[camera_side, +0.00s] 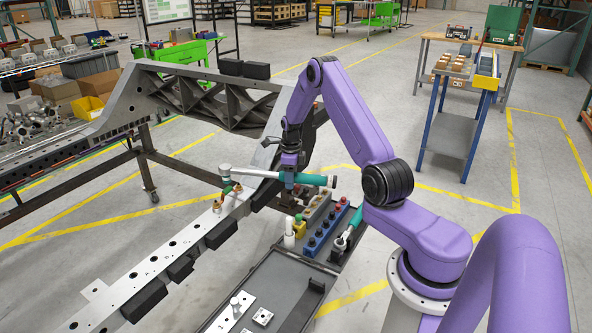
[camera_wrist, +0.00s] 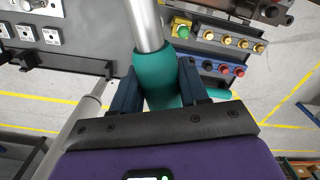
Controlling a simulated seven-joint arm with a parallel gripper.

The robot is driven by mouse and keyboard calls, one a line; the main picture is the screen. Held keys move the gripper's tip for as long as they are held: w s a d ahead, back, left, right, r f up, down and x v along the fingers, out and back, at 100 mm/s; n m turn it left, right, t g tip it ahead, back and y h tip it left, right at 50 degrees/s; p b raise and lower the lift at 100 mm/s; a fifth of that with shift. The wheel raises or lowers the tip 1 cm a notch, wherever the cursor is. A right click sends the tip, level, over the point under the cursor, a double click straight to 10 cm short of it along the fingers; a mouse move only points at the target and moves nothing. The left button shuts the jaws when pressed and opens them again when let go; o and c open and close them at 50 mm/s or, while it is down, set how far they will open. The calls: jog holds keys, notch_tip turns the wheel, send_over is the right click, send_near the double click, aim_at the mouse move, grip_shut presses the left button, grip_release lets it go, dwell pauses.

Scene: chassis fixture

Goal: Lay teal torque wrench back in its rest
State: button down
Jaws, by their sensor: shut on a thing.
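My gripper (camera_side: 289,180) is shut on the teal handle of the torque wrench (camera_side: 312,179) and holds it roughly level above the tool tray. In the wrist view the teal handle (camera_wrist: 158,75) sits between both fingers, its silver shaft pointing up the picture. The wrench head is at the left in the side view, over or close to the chassis rail (camera_side: 170,248); I cannot tell whether they touch. The dark tool tray (camera_side: 262,284) is below. A dark upright bracket (camera_side: 314,292) stands in it, perhaps part of the rest; I cannot identify the rest clearly.
Another teal-handled tool (camera_side: 353,224) lies at the tray's right. Beside it are a blue rack with red and dark knobs (camera_side: 318,240) and a yellow-and-green piece (camera_side: 299,225). Small plates (camera_side: 236,310) lie in the tray's near part. The chassis frame (camera_side: 262,150) rises behind my gripper.

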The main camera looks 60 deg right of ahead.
jog(key=s+a+f+n, duration=0.3)
jog(key=a+f, duration=0.3)
jog(key=a, duration=0.2)
jog(key=s+a+f+n, duration=0.2)
jog(key=a+f+n, duration=0.2)
jog(key=a+f, duration=0.3)
jog(key=s+a+f+n, duration=0.3)
jog(key=s+a+n, duration=0.4)
jog(key=s+a, duration=0.5)
jog(key=shift+s+d+f, duration=0.25)
jog(key=shift+d+f, duration=0.05)
jog(key=shift+f, duration=0.85)
jog(key=shift+s+d+f, duration=0.25)
jog(key=shift+d+f, duration=0.1)
jog(key=shift+f, duration=0.8)
jog(key=shift+s+d+f, duration=0.25)
jog(key=shift+d+f, duration=0.05)
jog(key=shift+f, duration=0.85)
jog(key=shift+r+h, duration=0.4)
jog(key=shift+r, duration=0.3)
jog(key=shift+f, duration=0.1)
